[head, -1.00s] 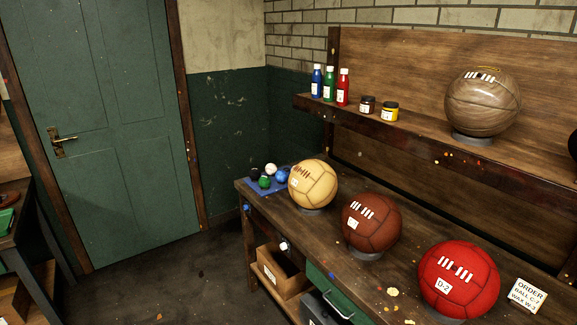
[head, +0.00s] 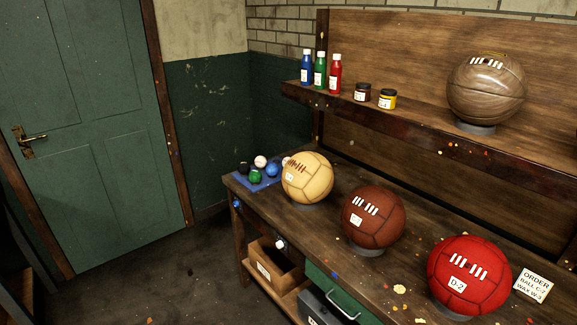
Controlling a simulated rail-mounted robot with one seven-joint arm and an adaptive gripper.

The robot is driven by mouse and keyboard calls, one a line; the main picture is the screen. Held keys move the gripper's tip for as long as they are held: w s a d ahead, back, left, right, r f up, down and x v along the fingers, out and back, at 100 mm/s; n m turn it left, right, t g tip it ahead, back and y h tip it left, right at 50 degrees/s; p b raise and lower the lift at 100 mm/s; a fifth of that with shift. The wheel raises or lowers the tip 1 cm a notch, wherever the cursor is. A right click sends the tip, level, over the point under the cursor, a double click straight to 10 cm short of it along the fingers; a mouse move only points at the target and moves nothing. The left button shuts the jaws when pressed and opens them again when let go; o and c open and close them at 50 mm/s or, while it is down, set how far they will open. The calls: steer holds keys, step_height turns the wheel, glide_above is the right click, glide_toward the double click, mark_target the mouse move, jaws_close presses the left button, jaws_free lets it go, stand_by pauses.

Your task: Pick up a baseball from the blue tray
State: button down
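The blue tray (head: 249,182) lies at the far left end of the workbench in the head view. It holds several small balls. A white ball that looks like a baseball (head: 260,161) sits at the back of the tray. Beside it are a blue ball (head: 272,170), a green ball (head: 255,176) and a dark ball (head: 243,168). Part of another pale ball (head: 286,161) shows behind the tan leather ball (head: 307,178), which hides the tray's right side. My gripper is not in view.
The workbench (head: 330,228) also carries a brown ball (head: 374,217) and a red ball (head: 469,277) on stands, and an order card (head: 534,285). Bottles, jars and a large ball (head: 487,88) stand on the shelf (head: 410,125) above. The floor (head: 180,270) left of the bench is clear.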

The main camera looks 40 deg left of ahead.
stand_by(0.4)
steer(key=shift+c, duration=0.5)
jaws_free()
